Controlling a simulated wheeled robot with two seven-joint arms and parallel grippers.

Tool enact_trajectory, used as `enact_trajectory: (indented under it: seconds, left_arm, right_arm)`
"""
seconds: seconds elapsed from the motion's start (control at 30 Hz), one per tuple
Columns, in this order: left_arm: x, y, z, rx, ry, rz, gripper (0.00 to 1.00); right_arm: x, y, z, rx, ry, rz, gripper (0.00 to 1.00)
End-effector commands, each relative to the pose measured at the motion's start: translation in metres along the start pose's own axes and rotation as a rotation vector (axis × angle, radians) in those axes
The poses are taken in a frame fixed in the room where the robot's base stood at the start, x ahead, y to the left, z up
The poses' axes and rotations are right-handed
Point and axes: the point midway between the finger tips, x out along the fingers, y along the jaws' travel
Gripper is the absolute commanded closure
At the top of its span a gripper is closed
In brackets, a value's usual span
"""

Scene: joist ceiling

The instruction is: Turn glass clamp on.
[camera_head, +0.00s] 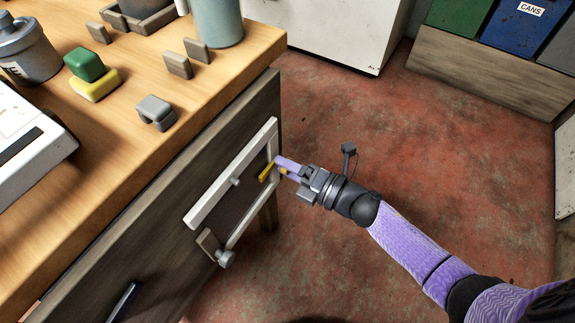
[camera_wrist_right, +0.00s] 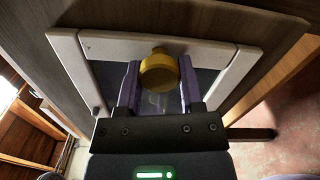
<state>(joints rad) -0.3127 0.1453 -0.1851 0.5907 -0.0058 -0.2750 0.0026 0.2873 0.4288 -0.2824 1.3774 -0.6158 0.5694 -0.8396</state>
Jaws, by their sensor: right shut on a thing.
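A pale frame (camera_head: 236,170) is fixed to the dark side of the wooden workbench, around a dark panel (camera_head: 225,203). A yellow knob (camera_head: 266,172) sits at the frame's right side. My right gripper (camera_head: 281,166), with purple fingers, reaches in from the right and is shut on this knob. In the right wrist view the yellow knob (camera_wrist_right: 158,72) lies between the two fingers (camera_wrist_right: 157,84), in front of the frame (camera_wrist_right: 215,50). A small grey knob (camera_head: 235,182) and a round grey knob (camera_head: 225,258) also show on the frame. My left gripper is out of view.
The bench top (camera_head: 140,60) holds a green and yellow block pair (camera_head: 88,76), several small grey blocks, a blue-grey cylinder (camera_head: 218,22) and a white device (camera_head: 25,140). Red floor (camera_head: 440,140) lies open to the right. Bins (camera_head: 505,25) stand at the back right.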

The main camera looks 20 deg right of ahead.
Motion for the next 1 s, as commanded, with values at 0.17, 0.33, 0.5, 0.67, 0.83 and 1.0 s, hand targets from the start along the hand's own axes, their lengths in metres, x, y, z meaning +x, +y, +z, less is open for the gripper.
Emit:
enact_trajectory:
  seconds: [0.17,0.33,0.5,0.67,0.83,1.0]
  left_arm:
    - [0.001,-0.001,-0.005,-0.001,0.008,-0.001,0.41]
    - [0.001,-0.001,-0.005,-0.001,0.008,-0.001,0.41]
    - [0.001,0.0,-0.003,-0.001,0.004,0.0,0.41]
    - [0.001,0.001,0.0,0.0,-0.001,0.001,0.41]
    - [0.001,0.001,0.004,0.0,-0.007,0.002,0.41]
    - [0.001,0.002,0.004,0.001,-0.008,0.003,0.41]
  right_arm:
    - [0.0,-0.001,-0.001,-0.034,0.0,-0.003,1.0]
    - [0.0,-0.001,0.0,-0.044,0.0,-0.003,1.0]
    - [-0.001,-0.001,0.0,-0.045,0.0,-0.004,1.0]
    - [-0.001,-0.001,0.0,-0.045,0.0,-0.004,0.48]
    - [0.0,-0.001,0.0,-0.044,0.0,-0.002,0.16]
    - [0.0,-0.001,0.0,-0.044,0.0,-0.001,0.16]
